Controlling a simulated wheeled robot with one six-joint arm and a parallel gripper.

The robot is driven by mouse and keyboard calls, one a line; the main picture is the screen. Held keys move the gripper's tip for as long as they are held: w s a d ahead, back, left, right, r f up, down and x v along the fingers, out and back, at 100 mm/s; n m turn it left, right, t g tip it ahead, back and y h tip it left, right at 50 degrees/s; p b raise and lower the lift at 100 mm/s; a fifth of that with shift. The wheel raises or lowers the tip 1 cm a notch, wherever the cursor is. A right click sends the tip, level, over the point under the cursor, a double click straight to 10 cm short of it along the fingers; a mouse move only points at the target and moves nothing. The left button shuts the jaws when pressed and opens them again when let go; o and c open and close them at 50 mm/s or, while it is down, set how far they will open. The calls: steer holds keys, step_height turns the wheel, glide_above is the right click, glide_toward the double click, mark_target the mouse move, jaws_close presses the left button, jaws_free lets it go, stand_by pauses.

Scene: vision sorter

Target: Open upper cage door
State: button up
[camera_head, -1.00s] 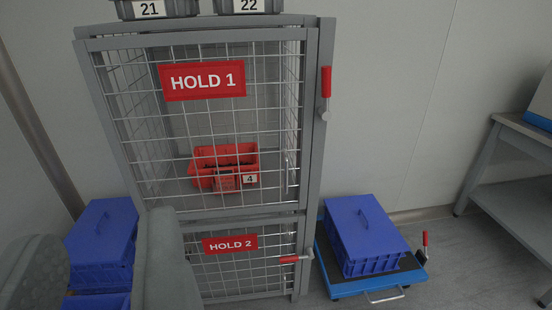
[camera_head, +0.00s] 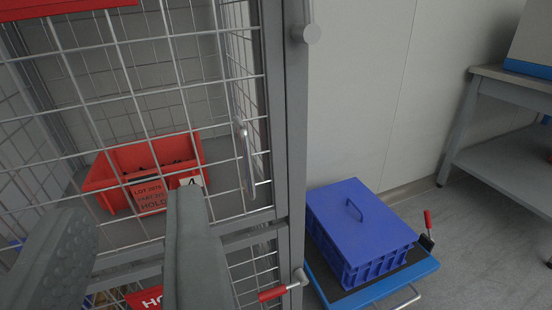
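The upper cage door (camera_head: 115,70) is a grey wire-mesh door and looks closed against the cage's right post (camera_head: 295,130). A vertical metal pull handle (camera_head: 244,158) stands near its right edge. The upper latch (camera_head: 307,32) is on the post at the top; its shaft points up and its red grip is out of view. The red sign (camera_head: 60,8) on the door is cut off by the top edge. My gripper (camera_head: 130,205) is open and empty in front of the mesh at lower left, apart from the pull handle and left of it.
A red bin (camera_head: 100,172) sits behind the mesh. The lower door's red-gripped latch (camera_head: 273,293) lies horizontal. A blue crate (camera_head: 365,225) rests on a blue cart (camera_head: 420,272) to the right, and a grey table (camera_head: 500,80) stands beyond. Wall and floor between look clear.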

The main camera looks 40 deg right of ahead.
mark_target(247, 152)
steer(key=w+d+f+m+g+h, duration=0.1)
steer(key=w+d+f+h, duration=0.25)
steer(key=d+f, duration=0.45)
steer(key=shift+y, duration=0.45)
steer(key=x, duration=0.5)
steer(key=a+f+x, duration=0.1)
steer(key=x, duration=0.5)
steer(key=f+x, duration=0.1)
steer(key=x, duration=0.4)
steer(key=shift+w+f, duration=0.15)
steer(key=shift+w, duration=0.6)
steer(key=shift+c, duration=0.3)
steer(key=shift+a, duration=0.1)
jaws_close()
